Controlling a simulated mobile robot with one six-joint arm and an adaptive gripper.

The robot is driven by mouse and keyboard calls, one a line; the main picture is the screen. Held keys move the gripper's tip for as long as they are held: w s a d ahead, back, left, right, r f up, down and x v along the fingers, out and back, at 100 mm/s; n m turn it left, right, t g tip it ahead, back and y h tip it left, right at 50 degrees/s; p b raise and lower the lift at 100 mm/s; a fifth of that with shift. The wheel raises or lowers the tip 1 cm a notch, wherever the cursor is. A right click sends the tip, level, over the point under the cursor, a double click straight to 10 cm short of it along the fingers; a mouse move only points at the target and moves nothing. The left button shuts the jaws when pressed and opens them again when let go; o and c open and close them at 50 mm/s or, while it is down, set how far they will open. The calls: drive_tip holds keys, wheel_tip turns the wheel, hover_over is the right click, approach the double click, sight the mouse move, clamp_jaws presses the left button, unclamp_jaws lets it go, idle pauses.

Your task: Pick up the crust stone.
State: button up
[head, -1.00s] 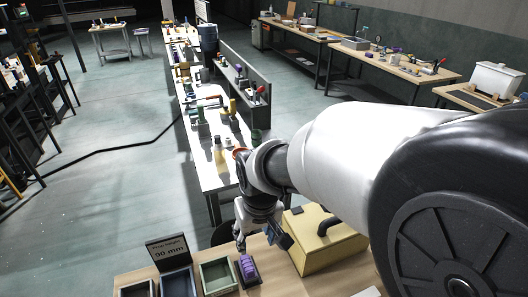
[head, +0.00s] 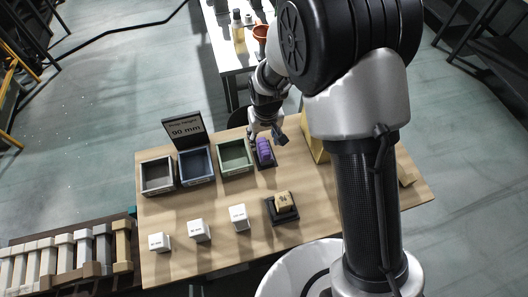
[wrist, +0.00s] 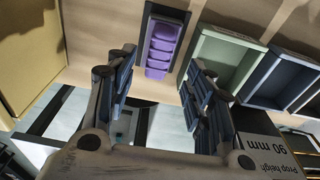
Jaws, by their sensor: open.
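No label that I can read names the crust stone. A tan block (head: 283,199) with dark marks sits on a black tray (head: 291,216) near the front of the wooden table; it may be the crust stone. A purple ribbed block (head: 264,148) lies on a dark tray near the table's back edge. My gripper (head: 267,133) is above the back edge, close to the purple block. In the wrist view my gripper (wrist: 160,82) is open and empty, with the purple block (wrist: 162,45) beyond the fingertips. The tan block is not in the wrist view.
Black, blue and green open boxes (head: 235,157) stand left of the purple block, with a "90 mm" sign (head: 187,129) behind. Several white labelled blocks (head: 198,230) stand at the front left. A yellow case (wrist: 30,45) stands beside the purple block. Bare wood lies between the rows.

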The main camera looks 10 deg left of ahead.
sight(264, 146)
drive_tip(key=f, duration=0.2)
drive_tip(key=f+b, duration=0.1)
drive_tip(key=f, duration=0.1)
drive_tip(key=f+b, duration=0.1)
drive_tip(key=f, duration=0.1)
drive_tip(key=shift+w+a+f, duration=0.1)
drive_tip(key=shift+w+f, duration=0.2)
drive_tip(key=shift+w, duration=0.1)
drive_tip(key=shift+r, duration=0.1)
drive_tip(key=shift+c, duration=0.5)
clamp_jaws()
